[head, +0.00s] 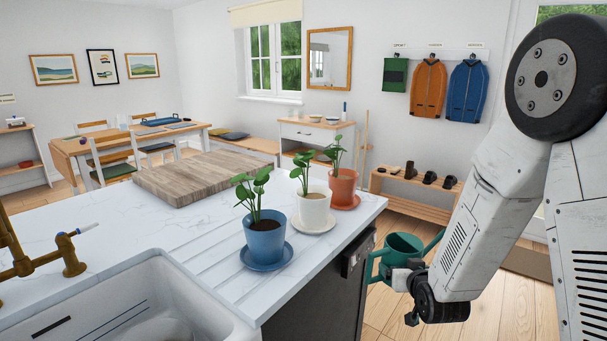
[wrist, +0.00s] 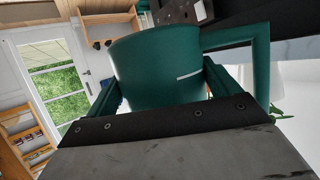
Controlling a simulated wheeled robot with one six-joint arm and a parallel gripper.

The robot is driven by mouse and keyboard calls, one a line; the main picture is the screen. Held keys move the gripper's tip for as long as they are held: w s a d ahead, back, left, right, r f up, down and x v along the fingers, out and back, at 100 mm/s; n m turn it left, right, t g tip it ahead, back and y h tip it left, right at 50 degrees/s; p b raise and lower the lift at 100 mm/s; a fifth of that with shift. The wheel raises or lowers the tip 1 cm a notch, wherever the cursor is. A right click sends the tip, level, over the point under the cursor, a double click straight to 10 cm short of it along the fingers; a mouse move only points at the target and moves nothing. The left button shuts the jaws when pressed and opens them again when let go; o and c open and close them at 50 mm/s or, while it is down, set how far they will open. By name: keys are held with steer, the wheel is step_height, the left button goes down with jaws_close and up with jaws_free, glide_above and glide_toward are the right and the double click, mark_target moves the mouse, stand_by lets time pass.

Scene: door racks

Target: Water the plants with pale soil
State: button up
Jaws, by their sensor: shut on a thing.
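A green watering can (head: 404,247) is held by my gripper (head: 388,278) beyond the right end of the counter, off its edge. The can fills the upper middle of the wrist view (wrist: 160,65). My gripper is shut on it. Three plants stand in a row on the counter: one in a blue pot (head: 264,240), one in a white pot (head: 314,209), and one in a terracotta pot (head: 343,189). Each pot stands on a saucer.
A wooden board (head: 190,177) lies behind the pots on the white counter (head: 180,235). A sink (head: 140,300) and brass tap (head: 70,255) are at front left. A shoe bench (head: 410,197) stands beyond, with open floor between.

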steer(key=s+f, duration=0.4)
steer(key=f, duration=0.7)
steer(key=shift+s, duration=0.4)
